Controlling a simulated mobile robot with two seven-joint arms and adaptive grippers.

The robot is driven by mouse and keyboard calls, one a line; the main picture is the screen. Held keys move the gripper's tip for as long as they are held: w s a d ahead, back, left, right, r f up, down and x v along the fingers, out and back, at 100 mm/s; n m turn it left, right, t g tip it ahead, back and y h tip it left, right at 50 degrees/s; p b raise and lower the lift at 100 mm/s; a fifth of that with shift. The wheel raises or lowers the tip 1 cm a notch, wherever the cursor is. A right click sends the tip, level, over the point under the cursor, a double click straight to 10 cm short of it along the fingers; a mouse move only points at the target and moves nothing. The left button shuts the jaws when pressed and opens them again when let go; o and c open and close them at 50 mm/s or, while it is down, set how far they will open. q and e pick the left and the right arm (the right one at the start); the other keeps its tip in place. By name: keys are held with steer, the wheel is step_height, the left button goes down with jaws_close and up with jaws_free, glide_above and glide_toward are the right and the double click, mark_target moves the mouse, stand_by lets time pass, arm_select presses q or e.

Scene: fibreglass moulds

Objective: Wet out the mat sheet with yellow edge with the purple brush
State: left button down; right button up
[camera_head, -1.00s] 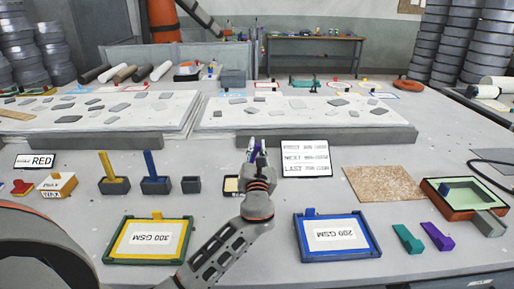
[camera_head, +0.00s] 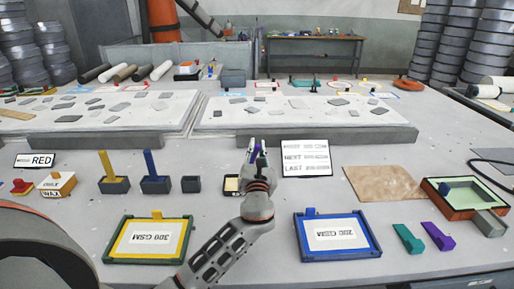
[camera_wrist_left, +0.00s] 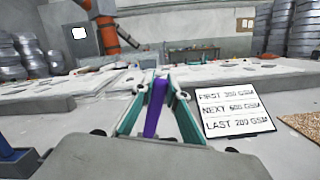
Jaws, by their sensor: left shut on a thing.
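The mat sheet with the yellow edge (camera_head: 186,247) lies flat at the front left of the table, with a white label and a small yellow block on its far edge. My left gripper (camera_head: 256,150) is beyond it and to its right, over the middle of the table. It is shut on the purple brush, which shows as a purple bar (camera_wrist_left: 155,108) between the teal fingers in the left wrist view (camera_wrist_left: 158,95). The brush's lower part is hidden. My right gripper is not in view.
A blue-edged sheet (camera_head: 374,246) lies to the right of my arm. Pots with yellow (camera_head: 113,186) and blue brushes and an empty dark pot (camera_head: 191,184) stand behind. A white notice board (camera_head: 305,158) stands just right of the gripper. Teal and purple blocks (camera_head: 438,236) lie front right.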

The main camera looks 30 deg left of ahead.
arm_select(q)
steer(key=shift+f, duration=0.35)
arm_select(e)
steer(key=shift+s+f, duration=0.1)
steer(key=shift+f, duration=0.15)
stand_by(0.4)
arm_select(q)
step_height(320, 180, up, 4)
steer(key=p, duration=0.3)
steer(key=shift+f, duration=0.25)
steer(key=shift+r+p, duration=0.6)
steer(key=shift+p, duration=0.35)
steer(key=shift+r+p, duration=0.25)
steer(key=shift+p, duration=0.05)
steer(key=shift+r+p, duration=0.4)
steer(key=shift+r, duration=0.2)
steer(key=shift+r+p, duration=0.3)
steer(key=shift+r, duration=0.05)
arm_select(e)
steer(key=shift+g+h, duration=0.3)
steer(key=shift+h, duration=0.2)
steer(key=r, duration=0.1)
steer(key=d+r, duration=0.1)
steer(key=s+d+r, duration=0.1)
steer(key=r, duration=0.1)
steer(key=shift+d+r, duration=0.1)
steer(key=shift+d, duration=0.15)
